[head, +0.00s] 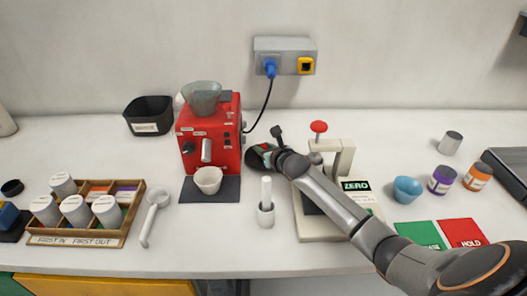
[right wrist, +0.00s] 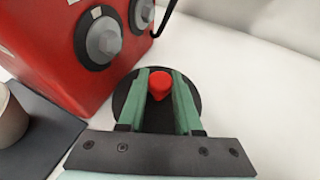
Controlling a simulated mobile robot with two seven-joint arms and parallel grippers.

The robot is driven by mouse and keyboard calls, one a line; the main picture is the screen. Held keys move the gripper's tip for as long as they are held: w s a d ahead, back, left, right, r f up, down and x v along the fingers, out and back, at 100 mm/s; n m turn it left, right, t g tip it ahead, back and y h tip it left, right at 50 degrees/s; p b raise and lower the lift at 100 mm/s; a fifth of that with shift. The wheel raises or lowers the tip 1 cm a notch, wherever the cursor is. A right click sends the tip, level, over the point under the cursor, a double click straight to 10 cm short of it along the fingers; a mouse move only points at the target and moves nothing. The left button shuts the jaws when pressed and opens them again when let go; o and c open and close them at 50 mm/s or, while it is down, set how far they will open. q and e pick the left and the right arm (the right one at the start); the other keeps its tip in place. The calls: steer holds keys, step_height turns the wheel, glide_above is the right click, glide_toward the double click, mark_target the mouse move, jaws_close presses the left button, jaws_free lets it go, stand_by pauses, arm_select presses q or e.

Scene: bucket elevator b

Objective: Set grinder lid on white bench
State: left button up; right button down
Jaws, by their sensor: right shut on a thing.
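The grinder lid (right wrist: 194,94) is a dark disc with a red knob (right wrist: 160,83), seen between my fingers in the right wrist view. My right gripper (right wrist: 161,92) is shut on the lid by its knob. In the head view the right gripper (head: 266,152) is low over the white bench (head: 340,124), just right of the red grinder (head: 217,138). I cannot tell whether the lid touches the bench. The grinder's grey hopper (head: 202,102) has no lid on it. My left gripper is not in view.
A white cup (head: 208,179) stands on the dark mat in front of the grinder. A black cable hangs from the wall socket (head: 285,57).

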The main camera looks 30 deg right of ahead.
steer(key=shift+s+a+f, duration=0.1)
steer(key=shift+f, duration=0.35)
steer(key=shift+f, duration=0.15)
steer(key=shift+f, duration=0.1)
steer(key=c, duration=0.6)
jaws_free()
steer(key=shift+r, duration=0.2)
steer(key=shift+s+r, duration=0.1)
steer(key=shift+s, duration=0.1)
steer(key=p+v, duration=0.1)
steer(key=v, duration=1)
steer(key=shift+s+r, duration=0.2)
steer(key=shift+s, duration=0.05)
